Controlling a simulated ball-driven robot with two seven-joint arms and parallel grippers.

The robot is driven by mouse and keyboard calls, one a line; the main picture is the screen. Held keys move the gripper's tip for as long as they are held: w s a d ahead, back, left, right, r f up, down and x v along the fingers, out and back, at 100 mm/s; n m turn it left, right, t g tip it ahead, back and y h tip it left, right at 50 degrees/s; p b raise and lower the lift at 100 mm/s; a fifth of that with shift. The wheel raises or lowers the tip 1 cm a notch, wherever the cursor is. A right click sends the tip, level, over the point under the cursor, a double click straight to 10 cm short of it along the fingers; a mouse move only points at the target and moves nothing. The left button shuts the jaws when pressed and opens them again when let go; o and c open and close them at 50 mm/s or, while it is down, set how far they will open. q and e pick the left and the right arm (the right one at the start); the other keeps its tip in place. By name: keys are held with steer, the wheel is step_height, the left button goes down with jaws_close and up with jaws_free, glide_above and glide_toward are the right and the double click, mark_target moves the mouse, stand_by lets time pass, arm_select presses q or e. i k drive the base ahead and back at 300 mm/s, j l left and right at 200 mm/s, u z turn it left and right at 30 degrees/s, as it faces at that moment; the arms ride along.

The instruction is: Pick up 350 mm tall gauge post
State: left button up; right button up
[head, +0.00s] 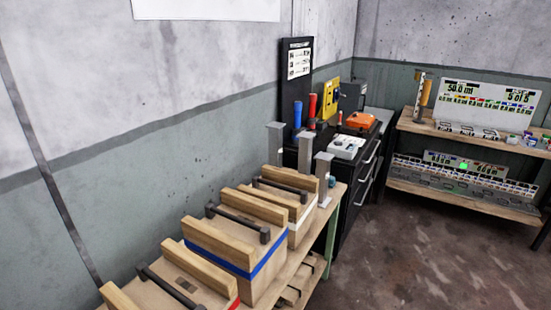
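Three pale grey upright posts with square caps stand at the far end of the wooden bench: a left post (275,144), a middle post (305,152) and a front right post (324,180). The lower parts of the left and middle posts are hidden behind a wooden box. I see no readable height marks, so I cannot tell which is the 350 mm gauge post. Neither of my grippers is in view.
Wooden boxes with dark handles fill the bench (321,230): one with a blue band (238,240), one with a white band (283,200), one with a red band (180,285). A dark tool cabinet (358,190) stands behind. Open floor (420,250) lies right.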

mark_target(276, 129)
steer(key=i+l+u, duration=0.1)
steer(key=i+l, duration=0.8)
steer(key=l, duration=0.2)
steer(key=i+l+u, duration=0.15)
steer(key=i+l, duration=0.35)
steer(key=l, duration=0.05)
